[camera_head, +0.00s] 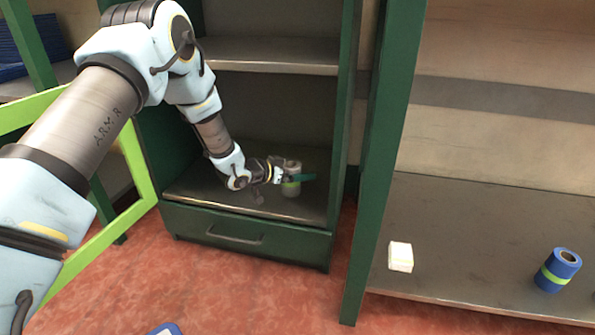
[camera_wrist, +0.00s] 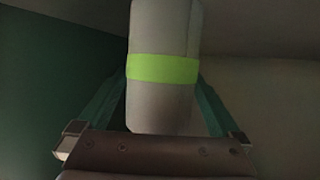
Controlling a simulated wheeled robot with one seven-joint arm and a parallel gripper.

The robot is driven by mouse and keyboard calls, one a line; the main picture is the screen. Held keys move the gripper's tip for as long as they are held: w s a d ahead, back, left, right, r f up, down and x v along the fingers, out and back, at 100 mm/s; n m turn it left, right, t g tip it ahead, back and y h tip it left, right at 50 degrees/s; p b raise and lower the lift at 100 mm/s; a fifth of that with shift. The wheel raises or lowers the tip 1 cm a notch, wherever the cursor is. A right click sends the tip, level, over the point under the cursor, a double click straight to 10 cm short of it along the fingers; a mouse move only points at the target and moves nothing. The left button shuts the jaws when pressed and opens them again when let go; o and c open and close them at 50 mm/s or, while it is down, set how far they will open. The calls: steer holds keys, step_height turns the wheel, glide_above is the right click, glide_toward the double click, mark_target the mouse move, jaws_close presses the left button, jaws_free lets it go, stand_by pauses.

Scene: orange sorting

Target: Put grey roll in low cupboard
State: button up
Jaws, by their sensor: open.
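The grey roll (camera_wrist: 160,105) with a lime green band stands between the two green fingers of my gripper (camera_wrist: 162,100) in the wrist view. In the head view the roll (camera_head: 291,188) stands upright on the bottom shelf of the low cupboard (camera_head: 215,189), near its right side. My gripper (camera_head: 292,178) reaches in from the left at the roll, with its fingers open around it. Whether a finger touches the roll cannot be told. Part of the roll is hidden behind the gripper.
A lime green door frame (camera_head: 135,165) stands open at the left. On the right shelf (camera_head: 470,230) are a white block (camera_head: 400,257) and a blue roll (camera_head: 558,270).

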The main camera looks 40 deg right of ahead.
steer(key=shift+r, duration=0.25)
steer(key=p+v, duration=0.4)
steer(key=v, duration=0.8)
steer(key=shift+f+p, duration=0.2)
steer(key=shift+p, duration=0.2)
